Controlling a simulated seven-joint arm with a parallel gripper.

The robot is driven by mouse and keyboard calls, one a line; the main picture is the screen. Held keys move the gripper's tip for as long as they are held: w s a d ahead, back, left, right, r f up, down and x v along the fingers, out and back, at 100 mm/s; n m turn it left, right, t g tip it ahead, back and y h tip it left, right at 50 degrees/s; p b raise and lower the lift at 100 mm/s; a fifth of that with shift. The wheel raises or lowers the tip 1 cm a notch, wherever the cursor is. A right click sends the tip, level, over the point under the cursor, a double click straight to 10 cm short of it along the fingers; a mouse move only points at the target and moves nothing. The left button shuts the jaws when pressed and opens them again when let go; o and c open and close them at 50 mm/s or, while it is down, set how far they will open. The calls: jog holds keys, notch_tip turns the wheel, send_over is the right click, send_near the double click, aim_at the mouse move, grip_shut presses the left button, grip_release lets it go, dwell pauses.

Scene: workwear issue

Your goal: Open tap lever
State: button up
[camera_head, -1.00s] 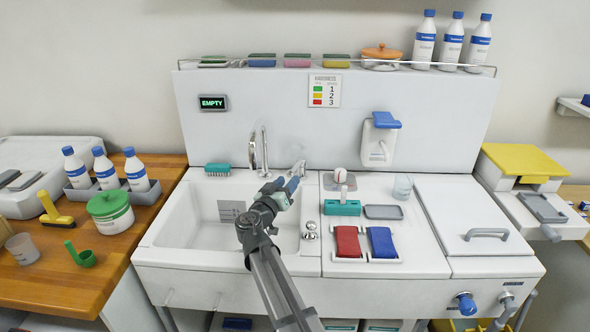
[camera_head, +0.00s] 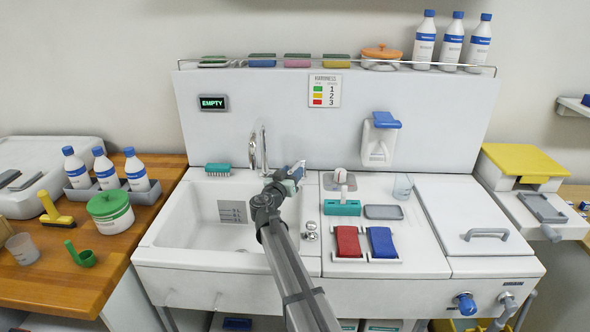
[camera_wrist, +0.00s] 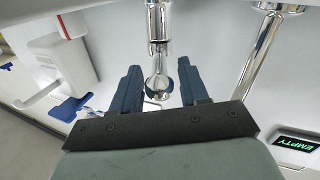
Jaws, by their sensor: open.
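The chrome tap spout (camera_head: 258,150) rises at the back of the white sink, and its column shows at the right in the wrist view (camera_wrist: 262,60). A chrome fitting that looks like the tap lever (camera_wrist: 158,30) comes down from the top middle of the wrist view, and its rounded end lies between my fingers. My gripper (camera_wrist: 161,86) is open, with one dark blue finger on each side of that end. I cannot tell whether either finger touches it. In the head view my gripper (camera_head: 295,173) is just right of the spout and mostly covers the lever.
The sink basin (camera_head: 190,220) lies left of my arm. A soap dispenser (camera_head: 380,140) hangs on the back panel to the right. A display (camera_head: 212,102) reads EMPTY.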

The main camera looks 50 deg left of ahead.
aim_at(295, 166)
jog(key=shift+x, duration=1.55)
grip_shut()
